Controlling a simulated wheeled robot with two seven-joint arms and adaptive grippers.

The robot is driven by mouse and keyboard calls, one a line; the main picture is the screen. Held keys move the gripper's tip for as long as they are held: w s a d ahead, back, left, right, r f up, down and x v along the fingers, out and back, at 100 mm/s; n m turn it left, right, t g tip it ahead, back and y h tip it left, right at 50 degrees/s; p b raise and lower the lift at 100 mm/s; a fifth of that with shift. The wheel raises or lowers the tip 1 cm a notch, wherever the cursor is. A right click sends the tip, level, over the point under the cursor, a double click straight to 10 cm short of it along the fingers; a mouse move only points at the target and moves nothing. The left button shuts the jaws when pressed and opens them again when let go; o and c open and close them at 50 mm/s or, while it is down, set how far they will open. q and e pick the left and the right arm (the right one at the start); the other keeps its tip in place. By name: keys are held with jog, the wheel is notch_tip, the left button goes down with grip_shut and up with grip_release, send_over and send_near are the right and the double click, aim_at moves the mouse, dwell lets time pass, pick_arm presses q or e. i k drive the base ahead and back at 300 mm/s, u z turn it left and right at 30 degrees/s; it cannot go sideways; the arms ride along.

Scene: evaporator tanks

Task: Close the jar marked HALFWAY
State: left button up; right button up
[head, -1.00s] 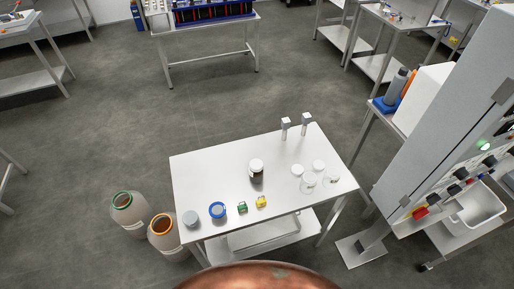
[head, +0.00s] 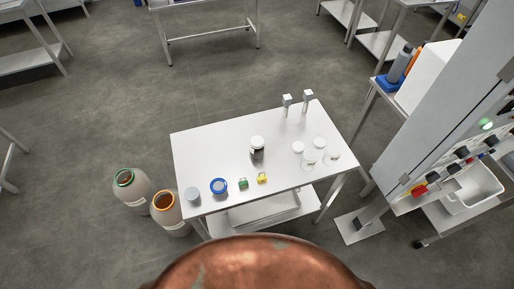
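A dark jar with a white lid (head: 257,149) stands upright near the middle of the white table (head: 210,152). Two clear glass jars, one at the front (head: 309,162) and one to its right (head: 331,156), stand on the right part of the table. Two white round lids, a left one (head: 298,147) and a right one (head: 319,143), lie just behind them. The glass jars look open, with no lids on them. No mark such as HALFWAY can be read at this size. Neither of my grippers is in view.
A grey round item (head: 193,194), blue ring (head: 219,186), green item (head: 243,183) and yellow item (head: 262,178) line the table's front. Orange-rimmed (head: 166,209) and green-rimmed (head: 131,189) vessels stand left. A copper dome (head: 260,265) fills the bottom. A grey cabinet (head: 430,130) stands right.

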aim_at(256, 154)
jog(key=z, duration=1.9)
jog(key=k, duration=0.95)
jog(key=u, duration=1.3)
jog(key=i, duration=0.5)
jog(key=u, duration=0.1)
